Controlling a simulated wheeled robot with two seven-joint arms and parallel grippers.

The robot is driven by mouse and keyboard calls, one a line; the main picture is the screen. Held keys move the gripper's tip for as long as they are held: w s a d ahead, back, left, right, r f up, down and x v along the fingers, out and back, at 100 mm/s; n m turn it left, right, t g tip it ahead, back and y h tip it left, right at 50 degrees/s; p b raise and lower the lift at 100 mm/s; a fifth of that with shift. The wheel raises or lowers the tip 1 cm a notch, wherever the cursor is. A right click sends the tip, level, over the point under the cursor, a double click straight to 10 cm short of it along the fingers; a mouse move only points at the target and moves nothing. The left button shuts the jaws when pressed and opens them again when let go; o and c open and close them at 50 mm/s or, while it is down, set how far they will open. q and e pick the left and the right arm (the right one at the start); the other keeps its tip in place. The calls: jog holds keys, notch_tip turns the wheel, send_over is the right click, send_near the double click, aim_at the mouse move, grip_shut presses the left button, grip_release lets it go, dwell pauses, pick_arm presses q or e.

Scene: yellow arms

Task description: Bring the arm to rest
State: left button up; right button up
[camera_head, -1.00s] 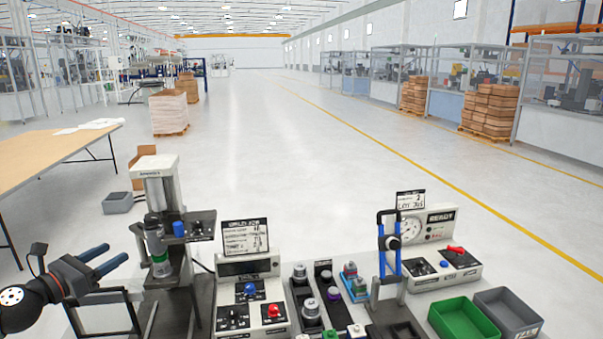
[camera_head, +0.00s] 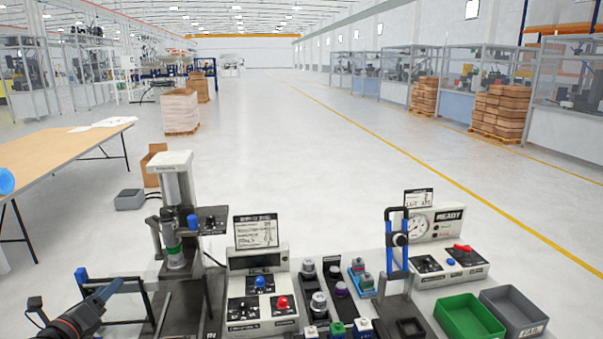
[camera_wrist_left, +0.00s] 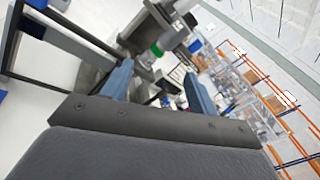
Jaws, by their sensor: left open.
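My left gripper (camera_head: 98,284) is at the lower left of the head view, beside a dark metal frame and left of the press. Its blue fingers also show in the left wrist view (camera_wrist_left: 160,85), spread apart with nothing held between them. The forearm runs down out of the picture at the lower left. My right gripper is not in the frames.
A press (camera_head: 176,212) stands right of my left gripper. Control boxes (camera_head: 258,295), a clamp frame (camera_head: 397,250), a gauge box (camera_head: 447,255), a green bin (camera_head: 469,317) and a grey bin (camera_head: 514,310) fill the bench. A wooden table (camera_head: 60,155) stands at left.

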pick_arm(q)
jog(key=s+d+f+n+g+y, duration=0.35)
jog(key=s+f+n, duration=0.35)
jog(key=f+n, duration=0.3)
jog(key=s+d+f+n+g+y, duration=0.35)
jog(key=s+f+n, duration=0.35)
jog(key=f+n, duration=0.3)
jog(key=s+d+f+n+g+h, duration=0.35)
jog(key=s+d, duration=0.35)
jog(key=d, duration=0.4)
jog(key=s+d+f+n+g+h, duration=0.2)
jog(key=s+d+f+n+g, duration=0.4)
jog(key=d, duration=0.5)
notch_tip(320, 180, down, 28)
jog(key=w+d+m+b, duration=0.1)
jog(key=b, duration=0.1)
jog(key=s+f, duration=0.4)
jog(key=f, duration=0.7)
jog(key=s+f+b, duration=0.1)
jog(key=s+f, duration=0.3)
jog(key=f, duration=0.8)
jog(key=shift+d, duration=0.2)
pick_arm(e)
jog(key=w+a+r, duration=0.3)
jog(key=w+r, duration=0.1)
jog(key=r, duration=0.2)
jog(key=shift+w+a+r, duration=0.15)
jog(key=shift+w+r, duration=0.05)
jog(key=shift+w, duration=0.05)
